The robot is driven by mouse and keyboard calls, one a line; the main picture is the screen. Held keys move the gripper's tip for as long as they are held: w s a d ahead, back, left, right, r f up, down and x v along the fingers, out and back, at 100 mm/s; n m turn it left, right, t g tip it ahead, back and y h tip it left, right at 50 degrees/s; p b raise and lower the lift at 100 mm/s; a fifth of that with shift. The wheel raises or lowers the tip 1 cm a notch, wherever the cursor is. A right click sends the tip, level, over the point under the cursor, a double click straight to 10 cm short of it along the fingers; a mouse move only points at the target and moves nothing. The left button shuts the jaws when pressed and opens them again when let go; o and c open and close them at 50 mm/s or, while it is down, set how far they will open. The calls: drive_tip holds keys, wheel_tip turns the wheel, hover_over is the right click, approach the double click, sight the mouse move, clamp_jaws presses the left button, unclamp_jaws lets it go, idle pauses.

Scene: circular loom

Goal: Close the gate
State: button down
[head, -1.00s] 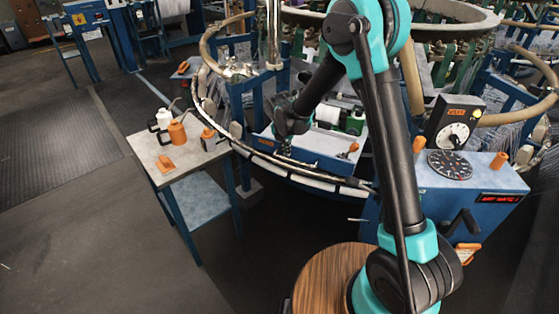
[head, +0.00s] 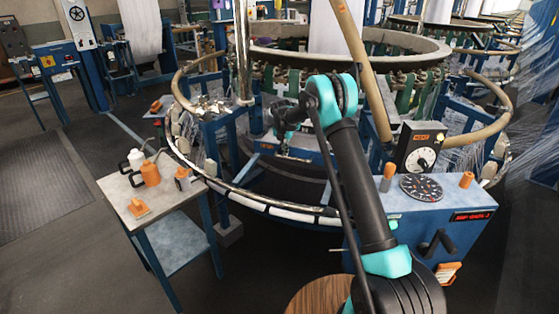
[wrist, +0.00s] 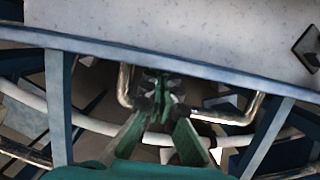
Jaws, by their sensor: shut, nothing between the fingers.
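My gripper (head: 284,150) hangs over the front of the circular loom, inside the curved front rail (head: 265,204). In the wrist view its green fingers (wrist: 158,100) are shut and empty. Their tips are beside a bent chrome bar (wrist: 240,112) under a blue frame edge (wrist: 130,52); I cannot tell whether they touch it. A pale panel (wrist: 200,28) fills the top of the wrist view. The gate cannot be singled out for certain. The blue-edged panel (head: 306,148) by my gripper is partly hidden by my arm.
A small table (head: 110,190) with orange and white bottles (head: 150,173) stands at left. A blue control box (head: 435,222) with dials and a crank (head: 436,243) stands at right. A tan post (head: 362,65) rises behind my arm.

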sight(290, 143)
drive_tip(key=w, duration=0.2)
drive_tip(key=w+d, duration=0.1)
drive_tip(key=w, duration=0.3)
drive_tip(key=shift+w+d, duration=0.35)
drive_tip(key=shift+d, duration=0.05)
drive_tip(key=shift+w, duration=0.15)
drive_tip(key=shift+d, duration=0.15)
drive_tip(key=shift+r, duration=0.15)
